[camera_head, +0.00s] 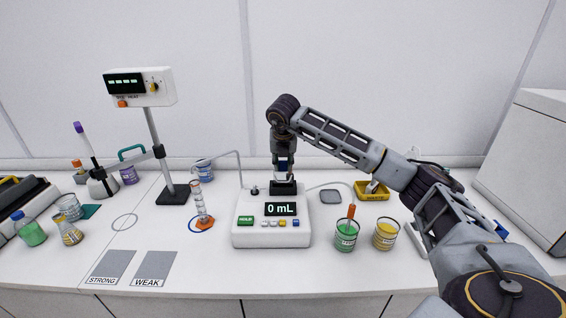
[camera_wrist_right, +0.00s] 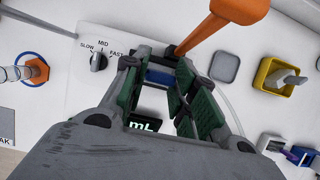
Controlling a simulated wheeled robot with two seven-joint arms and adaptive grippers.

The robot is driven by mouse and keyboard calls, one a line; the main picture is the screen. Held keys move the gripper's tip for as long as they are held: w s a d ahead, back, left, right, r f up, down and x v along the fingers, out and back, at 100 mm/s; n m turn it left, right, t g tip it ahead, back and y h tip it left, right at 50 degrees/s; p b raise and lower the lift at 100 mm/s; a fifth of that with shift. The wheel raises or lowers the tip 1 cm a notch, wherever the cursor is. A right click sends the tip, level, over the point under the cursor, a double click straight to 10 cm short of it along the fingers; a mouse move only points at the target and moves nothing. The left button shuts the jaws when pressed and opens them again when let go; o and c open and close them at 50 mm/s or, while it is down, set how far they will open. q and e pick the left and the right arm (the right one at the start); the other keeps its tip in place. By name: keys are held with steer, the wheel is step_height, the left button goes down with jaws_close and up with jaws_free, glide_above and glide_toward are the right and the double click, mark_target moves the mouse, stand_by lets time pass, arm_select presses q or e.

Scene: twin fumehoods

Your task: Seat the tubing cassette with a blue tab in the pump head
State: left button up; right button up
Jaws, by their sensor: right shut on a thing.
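The white pump (camera_head: 272,232) stands mid-bench with "0 mL" on its display. Its dark pump head (camera_head: 286,188) is on top at the back. My right gripper (camera_head: 284,168) points down directly over the pump head. In the right wrist view my right gripper (camera_wrist_right: 160,72) is shut on the tubing cassette, whose blue tab (camera_wrist_right: 160,77) shows between the fingers. The cassette's lower part is hidden, so I cannot tell how deep it sits. An orange bar with a thick end (camera_wrist_right: 225,20) rises beside the fingers. My left gripper is out of view.
A speed knob (camera_wrist_right: 98,61) is left of the fingers. A cylinder with an orange base (camera_head: 203,218) stands left of the pump. A green beaker (camera_head: 346,238), yellow beaker (camera_head: 386,236) and yellow tray (camera_head: 372,195) are on the right. Bench in front of the pump is clear.

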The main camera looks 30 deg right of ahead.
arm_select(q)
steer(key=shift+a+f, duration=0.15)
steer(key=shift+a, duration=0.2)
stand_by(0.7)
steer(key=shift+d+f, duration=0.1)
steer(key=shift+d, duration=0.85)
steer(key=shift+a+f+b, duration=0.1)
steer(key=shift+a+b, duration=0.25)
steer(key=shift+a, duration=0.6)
arm_select(e)
steer(key=shift+f, duration=0.2)
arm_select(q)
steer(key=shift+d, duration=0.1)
